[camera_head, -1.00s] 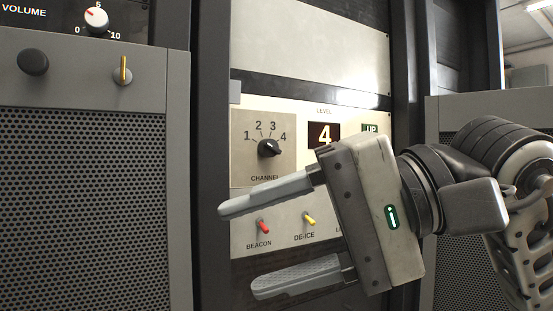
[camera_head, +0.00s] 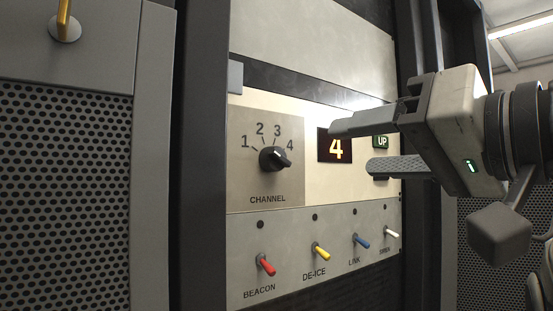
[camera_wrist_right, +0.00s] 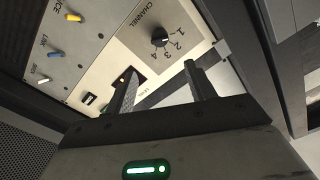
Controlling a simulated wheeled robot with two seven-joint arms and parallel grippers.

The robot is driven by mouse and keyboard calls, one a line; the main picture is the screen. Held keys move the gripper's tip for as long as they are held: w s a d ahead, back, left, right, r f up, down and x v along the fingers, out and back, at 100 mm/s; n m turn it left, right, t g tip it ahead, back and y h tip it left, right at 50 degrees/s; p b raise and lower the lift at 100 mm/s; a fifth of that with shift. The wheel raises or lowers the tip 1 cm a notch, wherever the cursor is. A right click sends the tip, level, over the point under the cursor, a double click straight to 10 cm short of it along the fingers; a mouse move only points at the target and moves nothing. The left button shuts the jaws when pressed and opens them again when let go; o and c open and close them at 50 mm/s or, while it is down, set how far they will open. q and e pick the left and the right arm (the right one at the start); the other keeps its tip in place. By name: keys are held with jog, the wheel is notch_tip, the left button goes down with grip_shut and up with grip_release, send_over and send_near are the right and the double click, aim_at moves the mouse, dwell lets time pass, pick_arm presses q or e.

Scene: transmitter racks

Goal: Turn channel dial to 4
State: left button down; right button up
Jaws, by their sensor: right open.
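The channel dial (camera_head: 273,158) is a black knob on a beige plate with marks 1 to 4 fanned above and to its right. Its pointer leans right, but its exact mark is hard to tell. It also shows in the right wrist view (camera_wrist_right: 160,38). My right gripper (camera_head: 350,146) is open and empty, right of the dial and apart from it. Its upper finger overlaps the edge of the lit level display (camera_head: 335,147), which reads 4. My left gripper is not in view.
Below the dial are the red BEACON switch (camera_head: 266,265), yellow DE-ICE switch (camera_head: 321,252), blue LINK switch (camera_head: 361,241) and a white switch (camera_head: 391,233). A dark rack post (camera_head: 200,170) stands left of the panel. The space before the dial is clear.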

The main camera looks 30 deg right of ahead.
aim_at(284, 156)
jog(key=w, duration=0.9)
jog(key=w+a, duration=0.1)
jog(key=w, duration=0.3)
jog(key=shift+w+a, duration=0.1)
jog(key=shift+w, duration=0.3)
jog(key=c, duration=1)
